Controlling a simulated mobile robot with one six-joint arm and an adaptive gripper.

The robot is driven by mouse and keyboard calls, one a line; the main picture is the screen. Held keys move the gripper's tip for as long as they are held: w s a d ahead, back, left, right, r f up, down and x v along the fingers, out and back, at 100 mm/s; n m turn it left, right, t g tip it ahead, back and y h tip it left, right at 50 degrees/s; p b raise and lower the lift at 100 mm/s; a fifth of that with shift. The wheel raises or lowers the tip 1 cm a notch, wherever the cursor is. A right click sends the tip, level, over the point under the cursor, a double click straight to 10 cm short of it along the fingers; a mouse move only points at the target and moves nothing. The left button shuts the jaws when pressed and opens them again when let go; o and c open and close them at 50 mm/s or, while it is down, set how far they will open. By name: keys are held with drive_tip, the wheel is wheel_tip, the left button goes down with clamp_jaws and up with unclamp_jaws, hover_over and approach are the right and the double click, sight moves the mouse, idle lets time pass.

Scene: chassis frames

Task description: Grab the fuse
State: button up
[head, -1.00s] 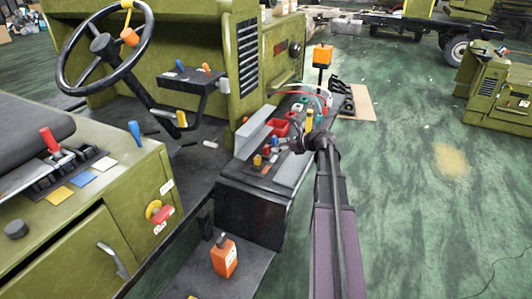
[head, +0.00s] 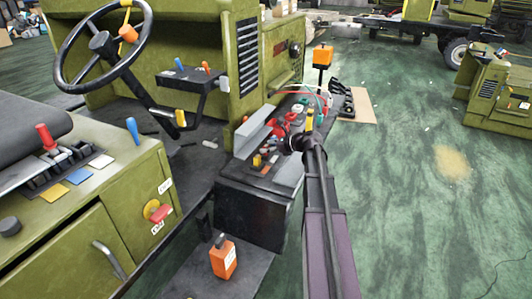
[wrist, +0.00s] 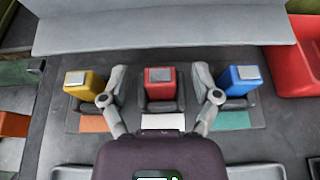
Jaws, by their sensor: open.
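Three small fuses stand in a row in dark sockets: a yellow fuse (wrist: 85,84) at left, a red fuse (wrist: 160,83) in the middle and a blue fuse (wrist: 238,82) at right, in the wrist view. Each has a grey metal top. My gripper (wrist: 160,88) is open, with one finger on each side of the red fuse; I cannot tell whether they touch it. In the head view my gripper (head: 287,143) is over the black box beside the vehicle, and partly hides the small parts there.
A grey ledge (wrist: 165,28) runs just beyond the fuses. A red bin (wrist: 290,72) is at right. Orange, white and teal labels lie in front of the sockets. The head view shows an orange bottle (head: 223,258) on a lower step and open green floor at right.

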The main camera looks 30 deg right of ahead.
sight(267, 146)
drive_tip(key=c, duration=1)
drive_tip(key=shift+c, duration=0.2)
wheel_tip(267, 146, up, 3)
drive_tip(key=p, duration=0.3)
drive_tip(key=shift+r, duration=0.2)
drive_tip(key=s+a+p, duration=0.1)
drive_tip(key=s+a, duration=0.1)
drive_tip(key=s, duration=0.5)
drive_tip(key=s+a+r+p, duration=0.1)
drive_tip(key=s+a, duration=0.1)
drive_tip(key=s, duration=0.6)
drive_tip(key=shift+s+a+r, duration=0.15)
drive_tip(key=shift+a+r, duration=0.15)
drive_tip(key=shift+a, duration=0.1)
